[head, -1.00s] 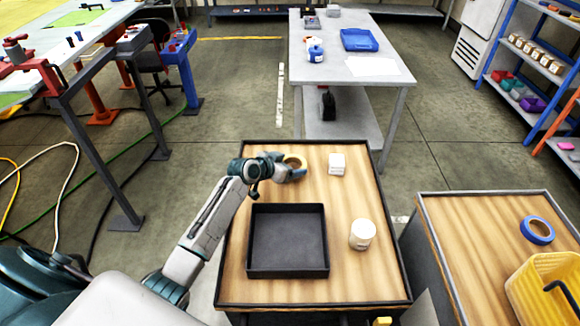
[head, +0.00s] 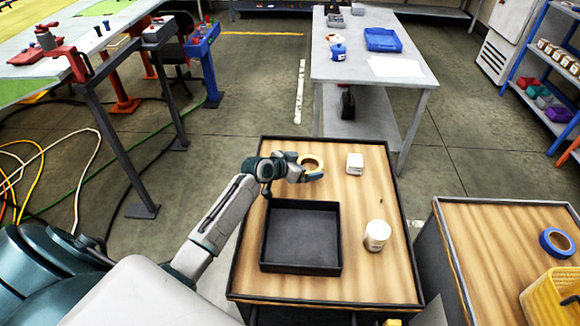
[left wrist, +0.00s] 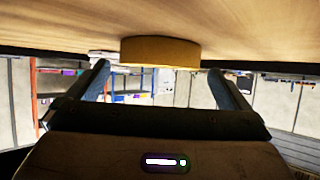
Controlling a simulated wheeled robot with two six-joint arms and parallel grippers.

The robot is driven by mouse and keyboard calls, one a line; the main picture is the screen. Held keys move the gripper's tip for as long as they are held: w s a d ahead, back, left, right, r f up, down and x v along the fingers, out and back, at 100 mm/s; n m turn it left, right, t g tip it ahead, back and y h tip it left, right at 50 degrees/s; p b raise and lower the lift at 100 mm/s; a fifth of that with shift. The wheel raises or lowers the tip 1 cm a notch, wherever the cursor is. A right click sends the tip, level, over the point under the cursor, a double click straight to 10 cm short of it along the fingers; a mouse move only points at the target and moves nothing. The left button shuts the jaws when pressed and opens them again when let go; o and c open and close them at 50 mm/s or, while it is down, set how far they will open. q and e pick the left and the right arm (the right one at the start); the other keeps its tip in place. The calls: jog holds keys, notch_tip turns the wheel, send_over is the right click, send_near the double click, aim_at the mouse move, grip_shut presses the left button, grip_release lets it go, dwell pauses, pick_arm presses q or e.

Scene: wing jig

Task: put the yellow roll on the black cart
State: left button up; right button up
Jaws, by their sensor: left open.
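The yellow roll (head: 312,161) lies flat on the wood top of a black-edged cart (head: 390,265), near its far edge. My left gripper (head: 308,176) is open and low over that top, right by the near side of the roll. In the left wrist view, which looks upside down, the roll (left wrist: 161,52) stands ahead, centred between the open fingers (left wrist: 160,84). The fingers do not visibly clamp it. I cannot tell from the frames which cart the task calls black. My right gripper is not in view.
A black tray (head: 300,236), a white box (head: 355,163) and a white jar (head: 376,235) stand on the same top. A grey-edged cart (head: 480,225) at right carries a blue roll (head: 557,243) and a yellow bin (head: 556,300). A grey table (head: 350,70) stands behind.

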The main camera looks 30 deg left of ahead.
pick_arm(q)
jog(key=b+v, duration=0.1)
jog(key=v, duration=0.8)
jog(key=shift+s+a+b, duration=0.1)
jog(key=shift+s+b, duration=0.15)
jog(key=shift+b, duration=0.15)
jog(key=shift+s+a+r, duration=0.1)
jog(key=shift+s+r, duration=0.3)
jog(key=shift+a, duration=0.1)
